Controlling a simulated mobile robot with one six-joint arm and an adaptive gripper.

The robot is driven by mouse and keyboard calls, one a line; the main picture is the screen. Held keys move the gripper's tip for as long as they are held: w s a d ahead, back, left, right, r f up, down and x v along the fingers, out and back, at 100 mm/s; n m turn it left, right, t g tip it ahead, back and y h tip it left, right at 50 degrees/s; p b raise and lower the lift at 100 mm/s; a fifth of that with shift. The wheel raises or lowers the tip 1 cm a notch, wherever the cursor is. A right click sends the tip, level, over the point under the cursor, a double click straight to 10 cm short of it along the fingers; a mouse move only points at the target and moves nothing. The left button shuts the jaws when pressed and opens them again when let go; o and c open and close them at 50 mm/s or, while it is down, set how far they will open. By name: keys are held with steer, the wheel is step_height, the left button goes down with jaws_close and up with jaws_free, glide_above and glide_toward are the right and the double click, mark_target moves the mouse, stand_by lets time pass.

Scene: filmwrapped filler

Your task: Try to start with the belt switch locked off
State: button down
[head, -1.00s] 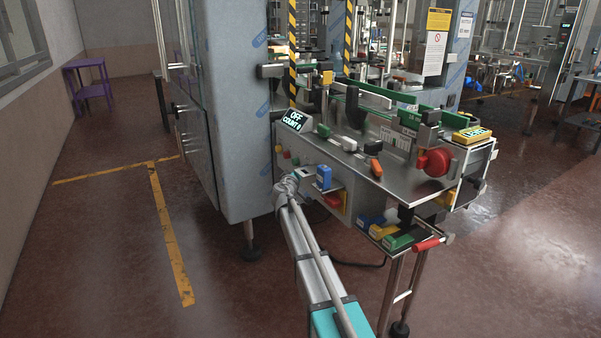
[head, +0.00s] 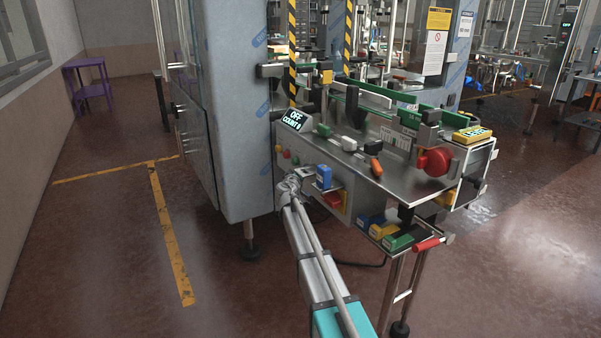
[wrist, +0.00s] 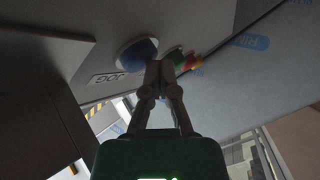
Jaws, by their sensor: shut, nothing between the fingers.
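The belt machine's front panel (head: 312,183) carries small coloured buttons (head: 287,154). Which control is the belt switch, and any lock on it, I cannot make out. A small display (head: 295,119) above reads OFF and COUNT 0. My gripper (head: 293,181) is at the lower left of this panel. In the wrist view my gripper (wrist: 159,76) is shut with empty fingertips, close to a blue round button (wrist: 138,55) with a label like JOG (wrist: 105,78). A green button (wrist: 173,57) and a red one (wrist: 188,65) sit just beyond the fingertips. Whether the fingertips touch anything I cannot tell.
A big red round knob (head: 433,161) is at the machine's right end. A red handle (head: 426,245) sticks out low at right. The floor at left is open, with yellow lines (head: 170,238).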

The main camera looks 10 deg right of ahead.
steer(key=shift+w+d+r, duration=0.1)
steer(key=shift+w+d, duration=0.2)
steer(key=shift+d, duration=0.3)
stand_by(0.6)
steer(key=shift+a, duration=0.1)
steer(key=shift+s+a, duration=0.35)
steer(key=shift+a, duration=0.3)
steer(key=shift+s+a, duration=0.3)
steer(key=shift+a, duration=0.4)
steer(key=a, duration=0.1)
steer(key=s+a, duration=0.1)
steer(key=a, duration=0.1)
steer(key=s+a, duration=0.1)
steer(key=shift+a+r, duration=0.25)
steer(key=shift+r, duration=0.05)
stand_by(0.6)
